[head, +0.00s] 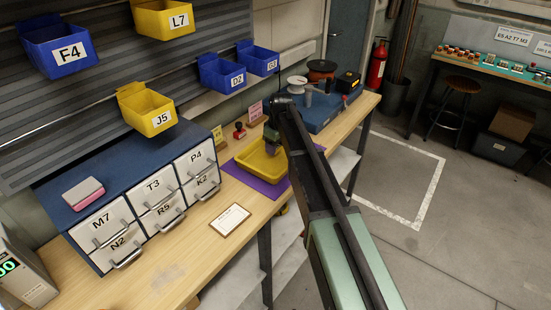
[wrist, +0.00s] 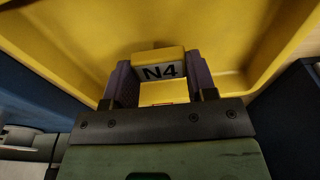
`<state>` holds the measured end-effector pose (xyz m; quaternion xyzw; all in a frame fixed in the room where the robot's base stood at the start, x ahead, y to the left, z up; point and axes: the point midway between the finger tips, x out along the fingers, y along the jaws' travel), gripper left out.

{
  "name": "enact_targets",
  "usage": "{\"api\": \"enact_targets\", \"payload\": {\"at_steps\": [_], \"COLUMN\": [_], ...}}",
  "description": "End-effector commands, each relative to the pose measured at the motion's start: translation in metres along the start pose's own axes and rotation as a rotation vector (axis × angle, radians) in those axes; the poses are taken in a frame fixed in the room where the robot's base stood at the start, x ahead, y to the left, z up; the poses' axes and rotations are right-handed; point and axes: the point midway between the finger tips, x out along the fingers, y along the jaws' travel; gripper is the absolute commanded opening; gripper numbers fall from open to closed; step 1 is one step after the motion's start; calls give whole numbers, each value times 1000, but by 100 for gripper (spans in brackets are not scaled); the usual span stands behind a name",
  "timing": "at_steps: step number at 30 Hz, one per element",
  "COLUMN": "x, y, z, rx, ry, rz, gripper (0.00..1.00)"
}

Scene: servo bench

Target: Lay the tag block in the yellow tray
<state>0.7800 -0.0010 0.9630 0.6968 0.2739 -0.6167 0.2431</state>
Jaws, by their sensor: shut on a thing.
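The tag block (wrist: 160,71) is yellow with a white face marked N4. My gripper (wrist: 158,82) is shut on it, with one dark finger on each side. In the wrist view the yellow tray (wrist: 75,35) fills the background behind the block, and its walls rise around it. In the head view the yellow tray (head: 246,175) lies on a purple mat (head: 238,184) on the bench, and my gripper (head: 272,150) reaches down over its right part. The block is hidden there. I cannot tell whether the block touches the tray floor.
A blue drawer cabinet (head: 100,172) with labelled drawers stands left on the bench (head: 180,265). A framed card (head: 230,219) lies in front of the tray. A red stamp-like object (head: 239,130) and small signs stand behind it. Bins hang above. A blue board (head: 322,112) with spools lies beyond.

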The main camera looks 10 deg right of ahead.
Motion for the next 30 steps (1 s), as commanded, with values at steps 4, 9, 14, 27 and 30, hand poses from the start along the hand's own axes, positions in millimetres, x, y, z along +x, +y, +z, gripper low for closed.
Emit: {"api": "enact_targets", "payload": {"at_steps": [4, 9, 14, 27, 30], "x": [31, 26, 31, 28, 21], "y": [0, 0, 0, 0, 0], "z": [4, 3, 4, 3, 3], "rx": [0, 0, 0, 0, 0], "ry": [0, 0, 0, 0, 0], "rz": [0, 0, 0, 0, 0], "gripper": [26, 26, 26, 77, 77]}}
